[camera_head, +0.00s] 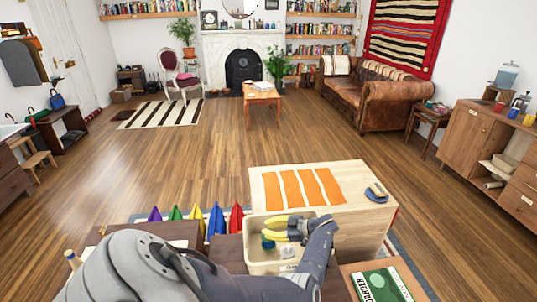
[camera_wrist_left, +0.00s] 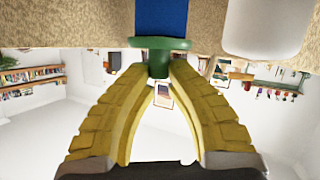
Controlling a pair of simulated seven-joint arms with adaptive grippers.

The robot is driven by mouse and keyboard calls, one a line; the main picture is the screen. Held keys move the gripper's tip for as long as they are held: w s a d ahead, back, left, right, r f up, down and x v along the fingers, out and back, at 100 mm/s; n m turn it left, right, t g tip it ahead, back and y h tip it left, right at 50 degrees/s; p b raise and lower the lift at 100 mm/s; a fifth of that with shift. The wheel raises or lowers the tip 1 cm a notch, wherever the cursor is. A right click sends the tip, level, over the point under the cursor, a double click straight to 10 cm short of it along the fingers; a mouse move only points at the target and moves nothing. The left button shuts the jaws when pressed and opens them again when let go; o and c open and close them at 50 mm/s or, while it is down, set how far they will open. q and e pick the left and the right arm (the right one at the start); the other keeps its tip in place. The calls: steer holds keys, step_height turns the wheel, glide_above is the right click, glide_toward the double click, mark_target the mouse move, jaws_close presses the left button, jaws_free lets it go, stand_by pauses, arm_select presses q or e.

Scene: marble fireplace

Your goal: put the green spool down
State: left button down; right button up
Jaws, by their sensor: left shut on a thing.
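My left gripper (camera_head: 270,230) has yellow fingers and is low over a cream bin (camera_head: 252,262) in the head view. In the left wrist view its fingertips (camera_wrist_left: 158,72) are shut on the green spool (camera_wrist_left: 158,46), with the stem between them. A blue part (camera_wrist_left: 161,16) lies directly beyond the green rim; I cannot tell whether it belongs to the spool. In the head view a small dark green piece of the spool (camera_head: 267,242) shows below the fingertips. I cannot tell whether it touches the bin's floor. My right gripper is not in view.
A wooden table (camera_head: 360,225) with an orange and white striped cloth (camera_head: 303,187) and a blue round thing (camera_head: 376,192) stands beyond the bin. Several coloured cones (camera_head: 216,220) stand left of the bin. A green book (camera_head: 382,287) lies at the front right.

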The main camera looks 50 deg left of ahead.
arm_select(q)
steer(key=shift+f, duration=0.6)
steer(key=c, duration=1.3)
jaws_free()
steer(key=shift+c, duration=0.2)
steer(key=shift+r, duration=0.6)
steer(key=v, duration=1.2)
